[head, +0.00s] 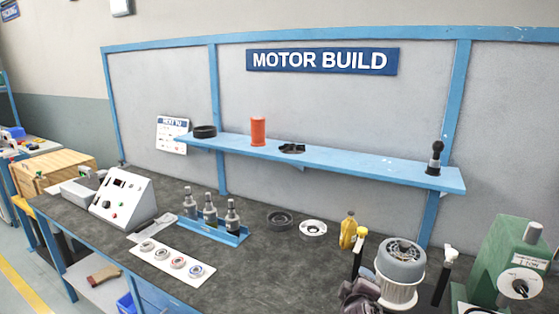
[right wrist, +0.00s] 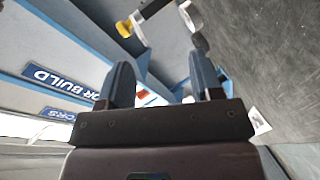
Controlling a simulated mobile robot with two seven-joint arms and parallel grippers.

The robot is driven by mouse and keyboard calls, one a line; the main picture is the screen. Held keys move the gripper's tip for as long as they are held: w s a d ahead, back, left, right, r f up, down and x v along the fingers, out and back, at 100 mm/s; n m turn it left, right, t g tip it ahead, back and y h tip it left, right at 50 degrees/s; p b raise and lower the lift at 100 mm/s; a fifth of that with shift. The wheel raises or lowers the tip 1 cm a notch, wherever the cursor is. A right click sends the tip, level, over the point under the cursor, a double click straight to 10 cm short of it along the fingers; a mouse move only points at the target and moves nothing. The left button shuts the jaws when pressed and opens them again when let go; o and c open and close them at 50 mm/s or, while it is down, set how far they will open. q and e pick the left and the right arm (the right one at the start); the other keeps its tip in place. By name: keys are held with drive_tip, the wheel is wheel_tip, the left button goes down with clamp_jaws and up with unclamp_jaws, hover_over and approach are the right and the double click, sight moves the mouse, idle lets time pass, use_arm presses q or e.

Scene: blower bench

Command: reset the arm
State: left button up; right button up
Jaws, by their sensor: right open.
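My right gripper (right wrist: 165,72) shows in the right wrist view with its two blue fingers spread apart. Nothing is between the fingers. The rest of the right arm cannot be made out for certain in the head view. My left gripper is in neither view.
On the bench (head: 260,250) stand a grey motor part (head: 400,262) on a white fixture, flanked by upright black handles, a yellow bottle (head: 348,231), a green press (head: 505,250), a blue bottle tray (head: 212,231) and a control box (head: 122,198). A blue shelf (head: 345,165) runs above.

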drive_tip(key=s+d+f+m+y, duration=0.1)
drive_tip(key=s+f, duration=0.4)
drive_tip(key=s, duration=0.5)
drive_tip(key=s+d+f+m+g+y, duration=0.1)
drive_tip(key=s+d+f+m, duration=0.3)
drive_tip(key=s, duration=0.6)
drive_tip(key=s+d+f+m+g+y, duration=0.1)
drive_tip(key=s+f+m, duration=0.3)
drive_tip(key=s, duration=0.7)
wheel_tip(320, 180, down, 2)
drive_tip(key=shift+d+f+m+y, duration=0.1)
drive_tip(key=shift+d+m+y, duration=0.25)
drive_tip(key=shift+d, duration=0.5)
